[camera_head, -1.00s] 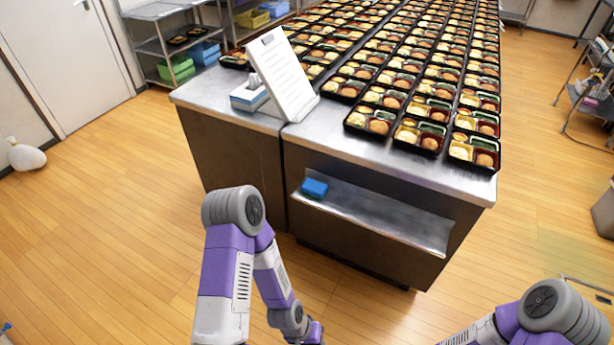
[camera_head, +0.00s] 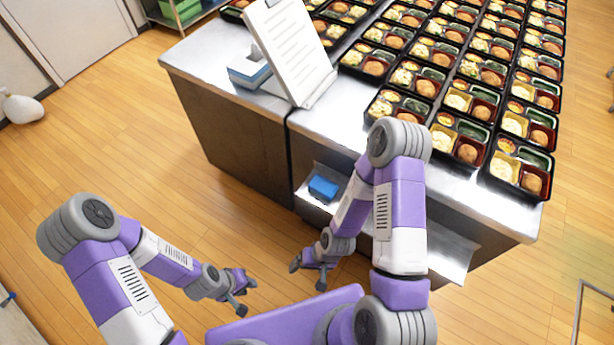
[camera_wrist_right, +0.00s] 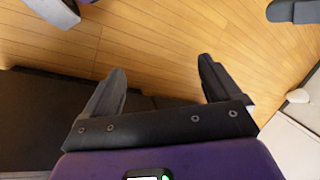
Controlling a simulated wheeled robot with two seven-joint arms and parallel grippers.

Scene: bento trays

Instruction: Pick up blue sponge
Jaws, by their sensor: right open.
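The blue sponge (camera_head: 323,188) lies on the metal lower shelf (camera_head: 450,255) under the counter, near the shelf's left end. My right gripper (camera_head: 308,275) is in front of and below the shelf, apart from the sponge. Its fingers are spread and empty in the right wrist view (camera_wrist_right: 162,66), with wooden floor beyond them; the sponge does not show there. My left gripper (camera_head: 246,296) hangs over the floor further left, its fingers apart with nothing between them. My right arm covers part of the shelf.
The metal counter (camera_head: 215,105) carries several rows of bento trays (camera_head: 520,165), a clipboard stand (camera_head: 290,50) and a blue-and-white box (camera_head: 249,71).

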